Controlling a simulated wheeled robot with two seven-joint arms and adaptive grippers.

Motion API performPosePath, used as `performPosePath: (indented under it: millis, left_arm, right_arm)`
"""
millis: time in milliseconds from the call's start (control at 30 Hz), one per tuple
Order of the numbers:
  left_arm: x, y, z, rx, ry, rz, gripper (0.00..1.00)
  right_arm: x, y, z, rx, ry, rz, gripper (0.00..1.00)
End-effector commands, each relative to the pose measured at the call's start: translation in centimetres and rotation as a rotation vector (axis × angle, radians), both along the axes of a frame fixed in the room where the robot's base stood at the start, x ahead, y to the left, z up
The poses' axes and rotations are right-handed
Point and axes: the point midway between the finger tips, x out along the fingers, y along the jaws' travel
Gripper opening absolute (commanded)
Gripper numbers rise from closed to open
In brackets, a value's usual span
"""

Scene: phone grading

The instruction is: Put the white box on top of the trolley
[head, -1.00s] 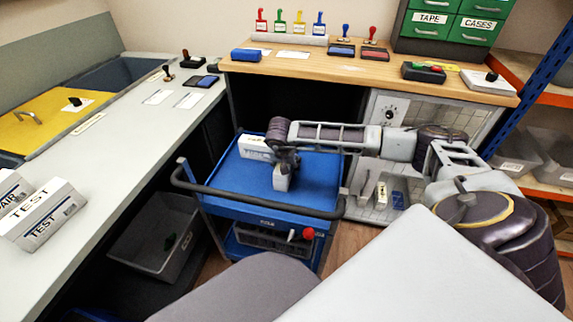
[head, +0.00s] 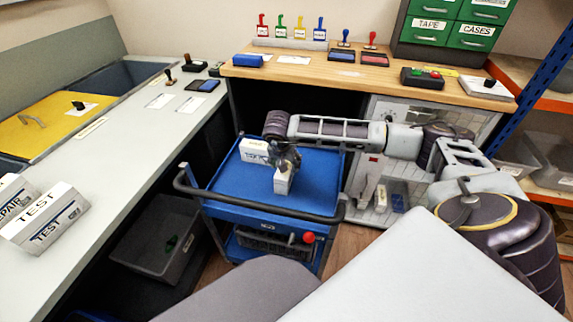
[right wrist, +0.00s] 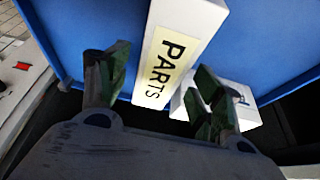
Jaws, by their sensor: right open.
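The blue trolley (head: 240,185) stands in the middle of the head view. Two white boxes rest on its top: one (head: 255,151) lies near the back left, another (head: 283,184) stands directly below my right gripper (head: 287,163). In the right wrist view, a white box with a yellow PARTS label (right wrist: 158,65) shows between the spread fingers of my right gripper (right wrist: 158,92). A second white box with a blue mark (right wrist: 243,112) shows partly behind the right finger. My right gripper is open, low over the trolley top. My left gripper is out of view.
A dark handle rail (head: 262,212) runs along the trolley's front edge. A grey counter (head: 120,150) with TEST (head: 45,222) and REPAIR boxes is at left. A wooden bench (head: 390,80) with stamps stands behind. The trolley's front left top is clear.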

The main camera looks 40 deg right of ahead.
Motion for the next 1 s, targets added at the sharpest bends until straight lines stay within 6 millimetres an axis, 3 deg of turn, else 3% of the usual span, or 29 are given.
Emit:
performPosePath:
  millis: [200,400,1000]
  left_arm:
    - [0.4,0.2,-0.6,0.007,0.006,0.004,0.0]
    - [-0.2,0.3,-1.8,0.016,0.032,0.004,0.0]
    - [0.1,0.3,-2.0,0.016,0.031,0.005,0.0]
  right_arm:
    - [-0.7,1.0,3.3,0.0,-0.003,0.001,0.66]
    - [-1.3,1.6,5.2,0.001,-0.001,0.0,0.66]
    - [-1.6,1.9,6.0,0.001,-0.001,0.0,0.66]
